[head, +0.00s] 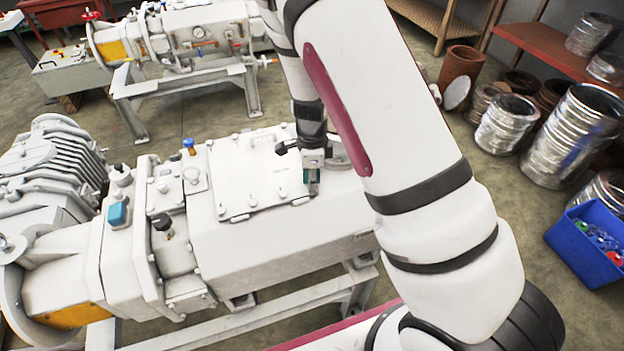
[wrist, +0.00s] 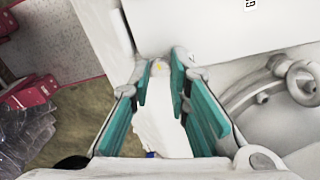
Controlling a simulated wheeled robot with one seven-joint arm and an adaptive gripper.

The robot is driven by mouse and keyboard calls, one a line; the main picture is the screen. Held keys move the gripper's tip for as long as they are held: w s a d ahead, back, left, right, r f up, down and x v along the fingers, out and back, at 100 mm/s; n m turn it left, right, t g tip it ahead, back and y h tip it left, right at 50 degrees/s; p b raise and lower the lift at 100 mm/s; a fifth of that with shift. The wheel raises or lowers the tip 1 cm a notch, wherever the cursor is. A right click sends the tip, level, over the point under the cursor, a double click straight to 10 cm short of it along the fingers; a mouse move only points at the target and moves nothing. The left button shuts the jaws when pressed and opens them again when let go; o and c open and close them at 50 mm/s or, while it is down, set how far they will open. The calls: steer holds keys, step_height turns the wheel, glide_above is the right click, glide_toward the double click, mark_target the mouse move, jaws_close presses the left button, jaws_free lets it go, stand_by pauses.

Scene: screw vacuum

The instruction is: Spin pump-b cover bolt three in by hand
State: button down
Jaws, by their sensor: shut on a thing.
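The white pump (head: 290,235) in the foreground has a flat rectangular cover (head: 250,170) on its top, with several small white bolts along its edges. One of them, a near-edge bolt (head: 283,192), shows left of my gripper (head: 312,185). My gripper points down at the cover's right near corner. In the wrist view its teal-padded fingers (wrist: 160,85) close around a small pale bolt head (wrist: 158,68) with a yellow spot. The bolt's shank and hole are hidden, so I cannot tell how deep it sits.
A second pump (head: 195,40) stands on a frame behind. Silver ducts (head: 570,135) and a blue crate (head: 590,245) lie on the right. A blue-capped fitting (head: 188,146) rises left of the cover. A curved pipe fitting (wrist: 300,82) is right of my fingers.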

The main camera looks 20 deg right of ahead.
steer(key=c, duration=1.7)
jaws_free()
steer(key=shift+w+a+r, duration=0.15)
steer(key=shift+w, duration=0.05)
steer(key=shift+o, duration=1.1)
steer(key=shift+s, duration=0.1)
step_height(320, 180, up, 12)
steer(key=s+r+n+t, duration=0.5)
steer(key=s+r+n, duration=1.6)
steer(key=s+r, duration=0.2)
steer(key=shift+s+d+t, duration=0.2)
steer(key=shift+s+t, duration=0.1)
